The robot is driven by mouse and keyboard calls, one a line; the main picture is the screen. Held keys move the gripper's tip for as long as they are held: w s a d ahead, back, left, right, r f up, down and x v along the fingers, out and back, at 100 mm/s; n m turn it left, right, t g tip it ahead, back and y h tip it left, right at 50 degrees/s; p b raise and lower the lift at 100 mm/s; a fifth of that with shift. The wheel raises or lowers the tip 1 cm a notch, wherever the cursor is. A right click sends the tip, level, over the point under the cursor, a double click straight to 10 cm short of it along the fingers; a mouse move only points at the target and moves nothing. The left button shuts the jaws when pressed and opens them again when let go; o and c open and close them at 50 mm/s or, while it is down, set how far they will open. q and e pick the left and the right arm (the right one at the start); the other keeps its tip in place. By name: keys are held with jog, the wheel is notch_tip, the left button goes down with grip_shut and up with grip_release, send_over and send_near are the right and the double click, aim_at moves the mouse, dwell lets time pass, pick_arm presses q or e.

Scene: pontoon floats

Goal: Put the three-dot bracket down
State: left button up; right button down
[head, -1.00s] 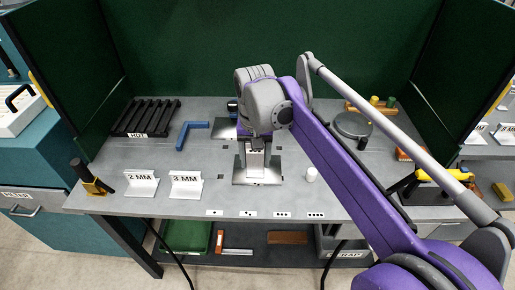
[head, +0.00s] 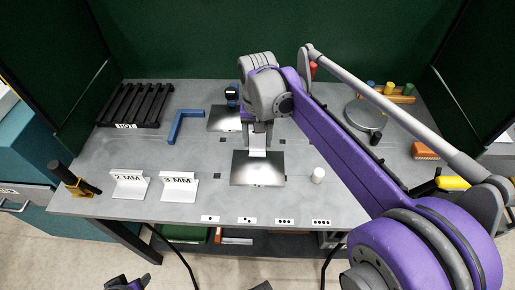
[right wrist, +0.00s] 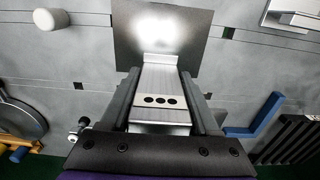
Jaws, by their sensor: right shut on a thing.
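My right gripper (head: 257,143) points down over the middle of the bench and is shut on the three-dot bracket (head: 257,152). In the right wrist view the bracket (right wrist: 158,80) is a pale metal strip between the two dark fingers, with three dark dots on a light band. Its far end meets a shiny square metal plate (head: 258,172), also in the right wrist view (right wrist: 120,33). I cannot tell whether strip and plate are joined or only touching. A dark and purple part at the bottom edge may be my left gripper (head: 125,284); its fingers are unclear.
Dot labels (head: 285,222) line the front edge. A white cylinder (head: 318,175) stands right of the plate. Behind are a blue angle (head: 185,125), a second plate (head: 222,122) and the HOT rack (head: 133,106).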

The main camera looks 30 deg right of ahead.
aim_at(258, 151)
jog(key=shift+f, duration=2.05)
jog(key=shift+f, duration=0.1)
jog(key=shift+c, duration=0.6)
grip_release()
jog(key=shift+r, duration=0.2)
notch_tip(258, 151, up, 12)
jog(key=shift+f+p, duration=0.1)
jog(key=shift+p, duration=0.35)
